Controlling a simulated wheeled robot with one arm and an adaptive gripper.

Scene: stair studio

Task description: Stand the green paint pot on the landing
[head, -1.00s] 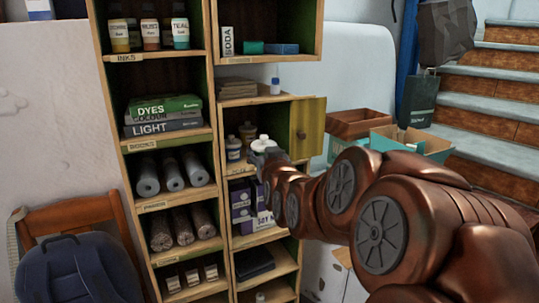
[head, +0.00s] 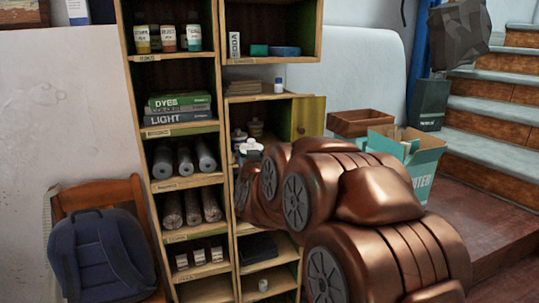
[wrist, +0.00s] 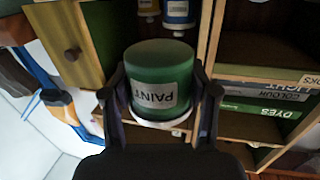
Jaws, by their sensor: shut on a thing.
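The green paint pot (wrist: 160,72) with a PAINT label and a white rim is between the two fingers of my gripper (wrist: 164,88) in the wrist view. The fingers press on both its sides. Its label reads upside down there, as does the lettering on the books behind. In the head view my arm hides the green of the pot and most of the gripper; a white patch (head: 250,147) shows at the arm's end, in front of the cabinet. The landing appears to be the raised reddish-brown floor (head: 478,190) at the foot of the stairs, at right.
The tall shelf unit (head: 218,160) holds inks, books, rolls and boxes. Its yellow-green door (head: 309,118) stands open beside the arm. A teal carton (head: 420,158), a brown box (head: 360,122) and a dark bag (head: 430,103) stand near the stairs (head: 490,115). A chair with a backpack (head: 100,255) is at left.

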